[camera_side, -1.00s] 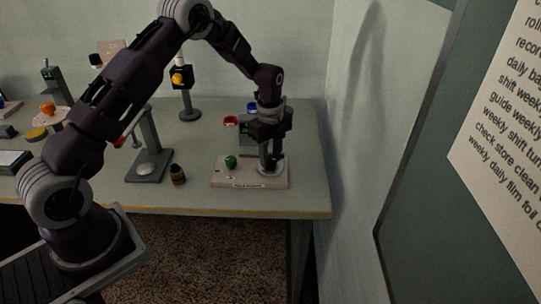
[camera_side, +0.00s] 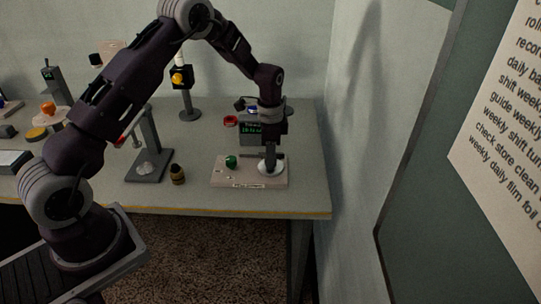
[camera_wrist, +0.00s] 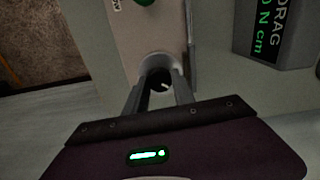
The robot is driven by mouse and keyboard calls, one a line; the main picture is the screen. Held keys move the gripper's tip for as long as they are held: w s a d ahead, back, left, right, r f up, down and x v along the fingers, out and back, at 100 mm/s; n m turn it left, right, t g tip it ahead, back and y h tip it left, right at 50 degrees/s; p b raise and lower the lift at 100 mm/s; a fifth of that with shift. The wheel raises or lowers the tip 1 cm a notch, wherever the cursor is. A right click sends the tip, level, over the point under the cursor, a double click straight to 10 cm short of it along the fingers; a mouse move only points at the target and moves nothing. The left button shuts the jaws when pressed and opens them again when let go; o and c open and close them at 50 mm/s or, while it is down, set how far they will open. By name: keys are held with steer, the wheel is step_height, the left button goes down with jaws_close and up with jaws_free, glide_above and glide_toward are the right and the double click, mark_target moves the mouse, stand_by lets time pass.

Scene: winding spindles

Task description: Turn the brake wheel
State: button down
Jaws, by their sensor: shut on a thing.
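The brake wheel shows in the wrist view as a small dark round piece with a white mark (camera_wrist: 160,80), above a pale round disc (camera_wrist: 158,58). In the side view the pale disc (camera_side: 264,170) sits at the right end of a beige base plate (camera_side: 222,179). My gripper (camera_side: 270,167) points straight down over the disc. In the wrist view my gripper (camera_wrist: 158,95) has its two fingers on either side of the wheel and is shut on it. The fingers hide part of the wheel.
A green knob (camera_side: 231,161) is on the plate's left part. A grey display box (camera_side: 250,128) with green text stands behind; its label reads "DRAG" in the wrist view (camera_wrist: 275,25). A dark bar lies beside the disc. A small dark jar (camera_side: 177,174) stands left of the plate.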

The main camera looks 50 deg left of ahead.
steer(key=n, duration=0.6)
steer(key=shift+n, duration=0.3)
steer(key=n, duration=1.2)
steer(key=shift+w+n, duration=0.1)
steer(key=shift+n, duration=0.2)
steer(key=n, duration=1.9)
steer(key=shift+n, duration=2.2)
